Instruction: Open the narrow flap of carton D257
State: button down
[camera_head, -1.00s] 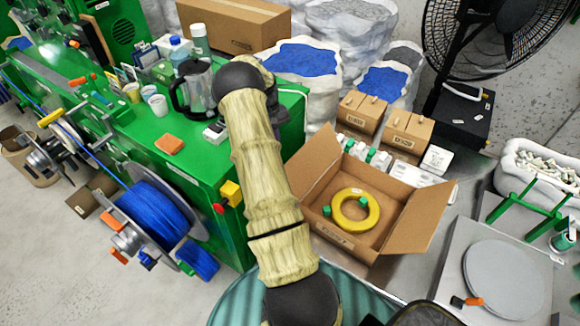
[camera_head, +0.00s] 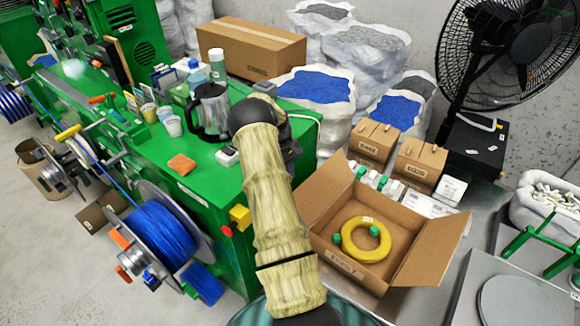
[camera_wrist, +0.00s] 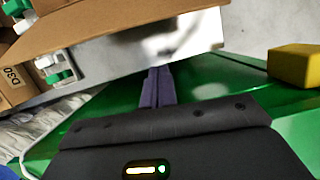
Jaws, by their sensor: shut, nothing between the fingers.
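An open brown carton (camera_head: 348,268) stands on the metal table in the head view, holding a yellow coil (camera_head: 362,252) with green pieces. One flap (camera_head: 432,250) leans out to the right; another panel stands up at the back left. Its printed label is too small to read, as are those on two small cartons (camera_head: 373,142) and (camera_head: 420,163) behind it, so I cannot tell which is D257. My gripper (camera_wrist: 158,80) is shut and empty in the wrist view, its tips just below a brown cardboard edge (camera_wrist: 120,22); contact is unclear. My arm hides it in the head view.
A green machine (camera_head: 205,185) stands left of the carton, with a kettle (camera_head: 209,110) on top and a yellow block (camera_head: 240,217) at its edge, also near my gripper in the wrist view (camera_wrist: 297,66). A long closed carton (camera_head: 250,50) and a black fan (camera_head: 510,55) stand behind.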

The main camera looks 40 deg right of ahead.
aim_at(308, 188)
jog(key=s+f+p, duration=0.2)
jog(key=s+p, duration=0.1)
jog(key=s+f+p, duration=0.1)
jog(key=s, duration=0.1)
jog(key=shift+d+f, duration=0.3)
jog(key=shift+f, duration=0.05)
jog(key=shift+s+r, duration=0.1)
jog(key=shift+s+d+r+t, duration=0.1)
jog(key=shift+s+r+t, duration=0.2)
jog(key=shift+t, duration=0.2)
jog(key=s+r+t+b, duration=0.1)
jog(key=s+t+b, duration=0.1)
jog(key=b, duration=0.1)
jog(key=shift+d+r, duration=0.1)
jog(key=shift+r, duration=0.05)
jog(key=shift+s+r+t+b, duration=0.4)
jog(key=shift+s+r, duration=0.1)
jog(key=shift+s, duration=0.2)
jog(key=shift+r, duration=0.1)
